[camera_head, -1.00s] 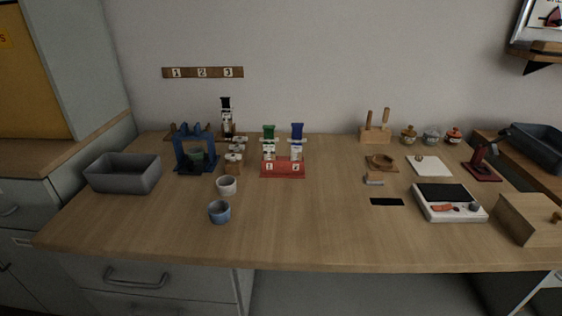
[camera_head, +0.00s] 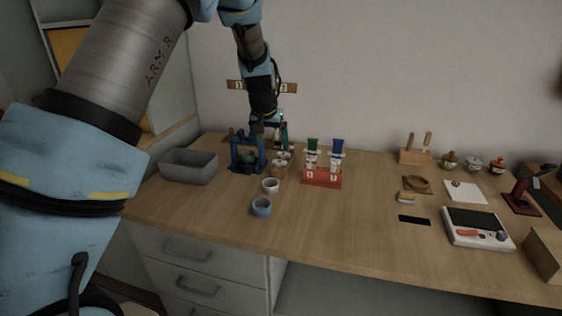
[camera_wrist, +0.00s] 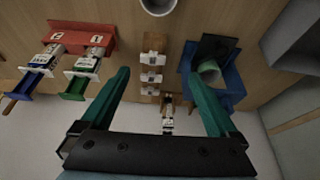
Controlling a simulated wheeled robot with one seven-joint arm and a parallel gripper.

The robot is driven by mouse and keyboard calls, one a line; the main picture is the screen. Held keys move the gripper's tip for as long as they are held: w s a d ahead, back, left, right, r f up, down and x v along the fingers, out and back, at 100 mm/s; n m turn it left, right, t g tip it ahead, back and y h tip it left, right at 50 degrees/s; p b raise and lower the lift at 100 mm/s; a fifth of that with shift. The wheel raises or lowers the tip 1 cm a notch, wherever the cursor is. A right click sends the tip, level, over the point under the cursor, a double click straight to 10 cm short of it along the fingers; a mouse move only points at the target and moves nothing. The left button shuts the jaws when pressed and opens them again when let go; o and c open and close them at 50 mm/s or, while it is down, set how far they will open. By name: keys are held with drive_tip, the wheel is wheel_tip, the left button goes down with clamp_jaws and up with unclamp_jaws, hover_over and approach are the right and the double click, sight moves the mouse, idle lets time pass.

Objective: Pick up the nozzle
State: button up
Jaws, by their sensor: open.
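Several small whitish nozzle-like pieces sit in a row on a narrow wooden holder (camera_wrist: 153,42) in the wrist view; I take these as the nozzles (camera_wrist: 151,77), and cannot tell which one is meant. In the head view the holder is small and partly hidden beside my gripper. My gripper (camera_wrist: 156,73) is open and empty, its two green fingers apart on either side of the holder in the wrist view. In the head view my gripper (camera_head: 273,142) hangs pointing down over the back left of the table, above this group.
The blue stand (camera_head: 236,155) is left of the holder; the red rack (camera_head: 322,179) with green and blue syringes is right. A white cup (camera_head: 271,186), blue cup (camera_head: 261,207) and grey bin (camera_head: 188,168) are near. The middle front of the table is clear.

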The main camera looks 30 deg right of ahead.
drive_tip(key=p, duration=0.1)
hover_over(280, 162)
drive_tip(key=s+a, duration=0.2)
drive_tip(key=f, duration=0.4)
drive_tip(key=shift+s+f, duration=0.2)
drive_tip(key=shift+f, duration=0.1)
drive_tip(key=shift+p+x, duration=1.45)
drive_tip(key=shift+x, duration=1.5)
drive_tip(key=shift+c, duration=0.3)
drive_tip(key=c, duration=1.3)
drive_tip(key=shift+c, duration=0.2)
drive_tip(key=shift+r, duration=0.15)
